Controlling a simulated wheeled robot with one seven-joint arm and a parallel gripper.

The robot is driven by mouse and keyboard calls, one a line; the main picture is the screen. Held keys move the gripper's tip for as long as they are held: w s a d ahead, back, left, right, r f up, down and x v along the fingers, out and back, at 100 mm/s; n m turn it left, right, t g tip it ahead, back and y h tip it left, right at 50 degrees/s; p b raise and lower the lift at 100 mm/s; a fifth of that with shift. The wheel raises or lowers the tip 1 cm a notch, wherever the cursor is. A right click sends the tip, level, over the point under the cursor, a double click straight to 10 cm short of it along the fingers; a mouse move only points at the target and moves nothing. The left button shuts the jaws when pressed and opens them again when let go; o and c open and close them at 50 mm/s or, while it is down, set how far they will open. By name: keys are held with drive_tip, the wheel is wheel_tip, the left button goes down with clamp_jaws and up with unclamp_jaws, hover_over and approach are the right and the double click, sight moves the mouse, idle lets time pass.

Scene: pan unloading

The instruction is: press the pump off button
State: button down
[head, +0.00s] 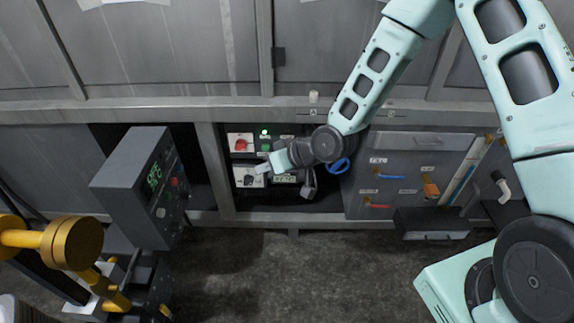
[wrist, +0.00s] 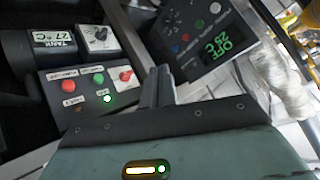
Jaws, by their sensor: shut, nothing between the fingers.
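A control panel (wrist: 90,92) in the wrist view carries a red button (wrist: 68,86), a green button (wrist: 98,78), a red rotary switch (wrist: 125,75) and a lit green lamp (wrist: 107,98). The button labels are too small to read surely; the red button looks like the pump off button. In the head view the panel shows the red switch (head: 240,145), lamp (head: 265,132) and green button (head: 266,146); the red button seems hidden behind my arm. My gripper (head: 259,168) is shut and empty in front of the panels. Its fingers (wrist: 158,86) are right of the buttons, apart from the red one.
A tank display (wrist: 54,41) and a dial (wrist: 99,38) sit beside the button panel. A grey control box (head: 135,180) with a green readout stands to the left. A drawer cabinet (head: 408,170) stands to the right. Yellow pipework (head: 70,243) is at the lower left.

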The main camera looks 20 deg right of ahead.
drive_tip(key=w+d+f+m+t+b, duration=0.3)
drive_tip(key=d+f+t, duration=0.1)
drive_tip(key=f, duration=0.2)
drive_tip(key=w+d+f+m+t+b, duration=0.3)
drive_tip(key=w+d+f+t, duration=0.1)
drive_tip(key=f, duration=0.3)
drive_tip(key=shift+d+m+b, duration=0.3)
drive_tip(key=shift+b, duration=0.05)
drive_tip(key=shift+w, duration=0.15)
drive_tip(key=w+d+b, duration=0.2)
drive_tip(key=w+b, duration=0.1)
drive_tip(key=w, duration=0.5)
drive_tip(key=shift+w+d, duration=0.15)
drive_tip(key=shift+d, duration=0.2)
idle(1.0)
drive_tip(key=shift+w+d, duration=0.15)
drive_tip(key=shift+w, duration=0.25)
